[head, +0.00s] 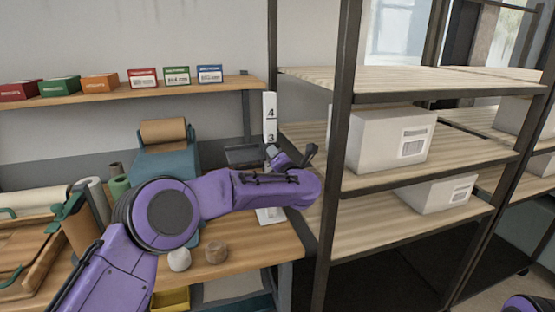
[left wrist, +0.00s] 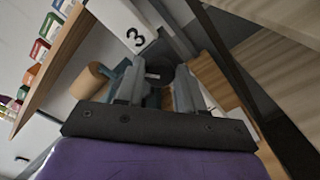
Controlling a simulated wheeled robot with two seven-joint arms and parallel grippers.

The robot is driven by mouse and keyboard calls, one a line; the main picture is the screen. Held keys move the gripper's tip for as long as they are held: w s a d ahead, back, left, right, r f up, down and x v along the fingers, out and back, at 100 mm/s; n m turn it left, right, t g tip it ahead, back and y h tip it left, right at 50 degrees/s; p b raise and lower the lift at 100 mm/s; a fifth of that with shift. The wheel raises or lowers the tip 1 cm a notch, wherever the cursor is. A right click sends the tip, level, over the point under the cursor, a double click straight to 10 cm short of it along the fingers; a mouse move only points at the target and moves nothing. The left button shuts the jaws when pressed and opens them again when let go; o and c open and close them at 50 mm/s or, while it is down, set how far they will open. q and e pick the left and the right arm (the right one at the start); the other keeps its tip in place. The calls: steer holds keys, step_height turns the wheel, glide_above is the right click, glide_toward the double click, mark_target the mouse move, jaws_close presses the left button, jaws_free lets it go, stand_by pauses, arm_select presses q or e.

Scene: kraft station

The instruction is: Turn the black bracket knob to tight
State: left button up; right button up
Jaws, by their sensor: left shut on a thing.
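The black bracket knob (left wrist: 158,73) shows as a dark round shape between my fingertips in the left wrist view, partly covered by the fingers. My left gripper (left wrist: 157,85) is shut on it, one grey finger on each side. In the head view my left gripper (head: 275,154) is at the upright white post (head: 270,108) marked 4 and 3, and my arm hides the knob there. The post also shows in the left wrist view (left wrist: 128,22). The knob's turn position cannot be read. My right gripper is out of view.
A dark-framed shelf rack (head: 338,140) with white boxes (head: 388,138) stands close right of my left gripper. A wall shelf (head: 150,88) with small coloured boxes is behind.

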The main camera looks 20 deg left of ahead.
arm_select(q)
steer(key=shift+m+p, duration=0.6)
steer(key=shift+m, duration=3)
steer(key=o, duration=1)
steer(key=shift+d, duration=0.1)
steer(key=shift+f, duration=0.1)
